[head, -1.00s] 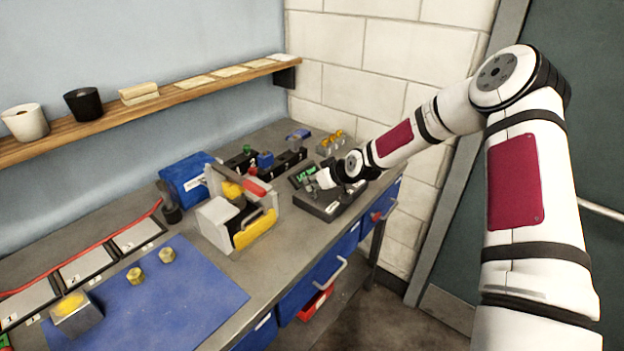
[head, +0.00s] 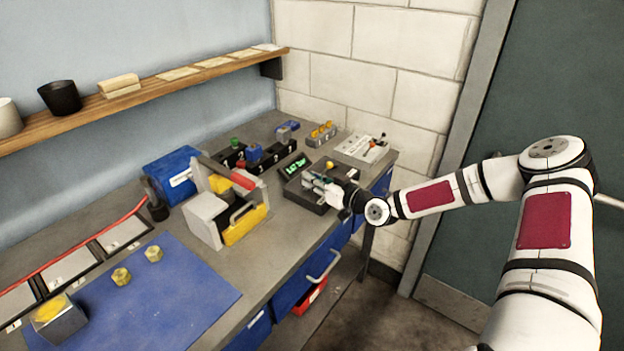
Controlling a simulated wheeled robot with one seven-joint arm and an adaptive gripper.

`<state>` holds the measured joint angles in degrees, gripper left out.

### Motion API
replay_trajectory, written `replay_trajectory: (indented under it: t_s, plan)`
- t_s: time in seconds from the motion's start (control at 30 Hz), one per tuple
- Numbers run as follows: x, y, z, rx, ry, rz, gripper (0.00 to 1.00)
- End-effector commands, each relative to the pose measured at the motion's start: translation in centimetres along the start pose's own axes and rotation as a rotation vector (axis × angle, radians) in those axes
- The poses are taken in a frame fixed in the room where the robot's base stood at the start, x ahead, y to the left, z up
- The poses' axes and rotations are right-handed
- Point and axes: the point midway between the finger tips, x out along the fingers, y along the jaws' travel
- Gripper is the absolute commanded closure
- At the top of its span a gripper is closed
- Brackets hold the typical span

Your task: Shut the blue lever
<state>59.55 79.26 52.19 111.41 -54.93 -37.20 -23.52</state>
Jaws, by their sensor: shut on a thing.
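My gripper (head: 318,183) is at the black box with a green display (head: 295,165), low over its right part. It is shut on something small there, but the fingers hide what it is. I cannot make out for certain which part is the blue lever. A blue piece (head: 254,152) stands in the black numbered holder (head: 272,158) behind the box. Another small blue piece (head: 285,132) lies farther back on the bench. A yellow knob (head: 329,165) shows just behind my gripper.
A grey and yellow machine with a red handle (head: 243,180) stands left of the gripper. A blue mat (head: 150,295) with yellow nuts lies at front left. A shelf (head: 150,90) runs along the wall.

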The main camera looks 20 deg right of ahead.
Motion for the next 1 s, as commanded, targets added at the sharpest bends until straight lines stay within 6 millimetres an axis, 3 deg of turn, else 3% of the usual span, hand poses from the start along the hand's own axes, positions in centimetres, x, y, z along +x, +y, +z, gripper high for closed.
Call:
replay_trajectory:
  t_s: [0.37,0.4,0.47,0.8,1.0]
  plan:
    - [-0.1,0.1,0.3,0.003,-0.001,0.001,1.0]
    - [-0.1,0.1,0.3,0.003,-0.002,0.001,0.79]
    - [-0.1,0.1,0.3,0.003,-0.002,0.001,0.71]
    - [-0.3,0.1,0.2,0.001,0.0,0.001,0.71]
    - [-2.9,0.1,0.2,0.002,-0.001,0.002,0.71]
